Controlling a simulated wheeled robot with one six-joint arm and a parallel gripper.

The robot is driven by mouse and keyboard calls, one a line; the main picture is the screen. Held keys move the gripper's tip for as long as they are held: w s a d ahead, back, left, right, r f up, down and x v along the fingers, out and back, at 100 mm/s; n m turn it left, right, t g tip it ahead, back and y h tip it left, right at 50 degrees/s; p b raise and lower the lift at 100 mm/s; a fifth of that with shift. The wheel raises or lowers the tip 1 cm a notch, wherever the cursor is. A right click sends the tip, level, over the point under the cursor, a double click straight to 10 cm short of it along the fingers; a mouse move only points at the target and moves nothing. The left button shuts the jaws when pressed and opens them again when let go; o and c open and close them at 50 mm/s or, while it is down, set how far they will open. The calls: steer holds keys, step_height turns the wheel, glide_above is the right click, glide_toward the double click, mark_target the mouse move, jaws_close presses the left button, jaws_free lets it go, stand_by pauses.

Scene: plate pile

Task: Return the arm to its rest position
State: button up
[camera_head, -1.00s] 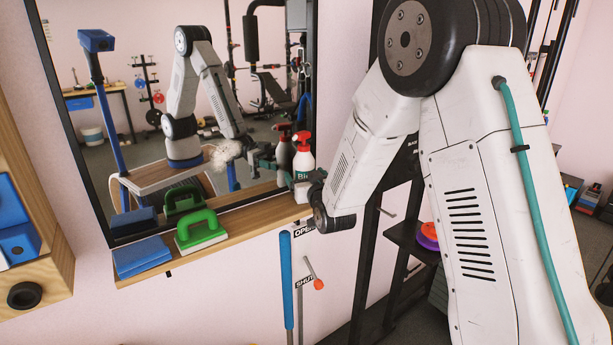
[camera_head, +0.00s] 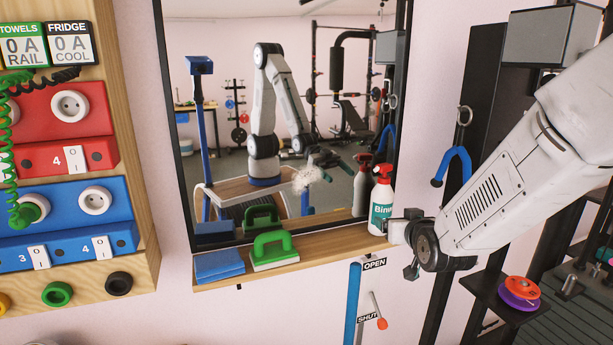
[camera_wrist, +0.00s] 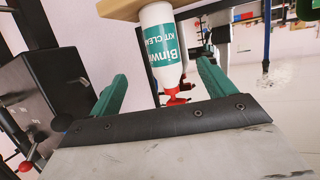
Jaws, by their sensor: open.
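My arm comes in from the right in the head view and ends beside the spray bottle. My gripper (camera_wrist: 161,84) is open, its two green fingers wide apart in the wrist view. The white spray bottle (camera_head: 381,206) with a red head and a teal label stands upright on the wooden shelf (camera_head: 325,248). In the wrist view the bottle (camera_wrist: 162,50) appears upside down, between and beyond the fingers. I cannot tell whether they touch it.
A mirror (camera_head: 235,110) with a pale mark (camera_head: 306,180) stands behind the shelf. A green-handled block (camera_head: 272,250) and a blue block (camera_head: 218,265) lie on the shelf. A socket panel (camera_head: 140,200) is at left. A dark rack (camera_head: 470,283) with coloured discs stands below my arm.

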steer(key=s+d+r+g, duration=0.1)
steer(key=s+g, duration=0.5)
steer(key=s, duration=1.3)
steer(key=s+d+r+g, duration=0.1)
steer(key=s+r+g, duration=0.3)
steer(key=s, duration=1.4)
steer(key=g, duration=0.3)
steer(key=shift+s+d+r+h, duration=0.15)
steer(key=shift+s+r+h, duration=0.05)
steer(key=shift+s+h, duration=0.15)
